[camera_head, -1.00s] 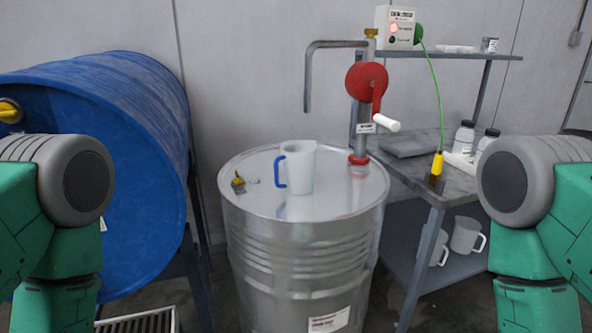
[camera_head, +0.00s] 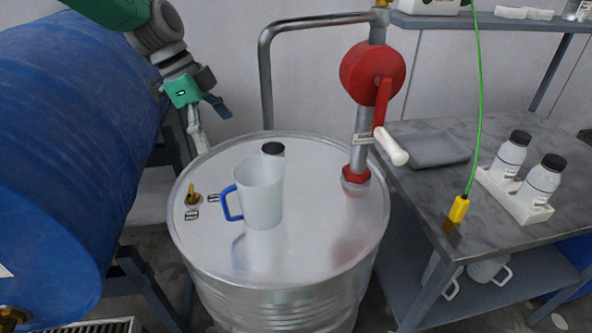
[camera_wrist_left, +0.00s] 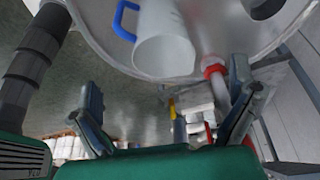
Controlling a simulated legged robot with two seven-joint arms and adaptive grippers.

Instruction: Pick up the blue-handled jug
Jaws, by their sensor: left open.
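The white jug (camera_head: 262,195) stands upright on the silver drum lid, and its blue handle (camera_head: 229,204) points left. In the left wrist view the jug (camera_wrist_left: 164,45) appears at the top, with the blue handle (camera_wrist_left: 124,22) to its left. My left gripper (camera_head: 209,122) is open and empty. It is over the drum's back left edge, behind and left of the jug and apart from it. In the left wrist view both fingers of the gripper (camera_wrist_left: 164,80) are spread wide. My right gripper is not in view.
The drum lid (camera_head: 315,235) also bears a yellow-brass fitting (camera_head: 192,196) and a black-capped item behind the jug. A red crank pump (camera_head: 372,75) rises at the lid's right. A blue barrel (camera_head: 70,150) is at left. A grey bench (camera_head: 500,238) with white bottles is at right.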

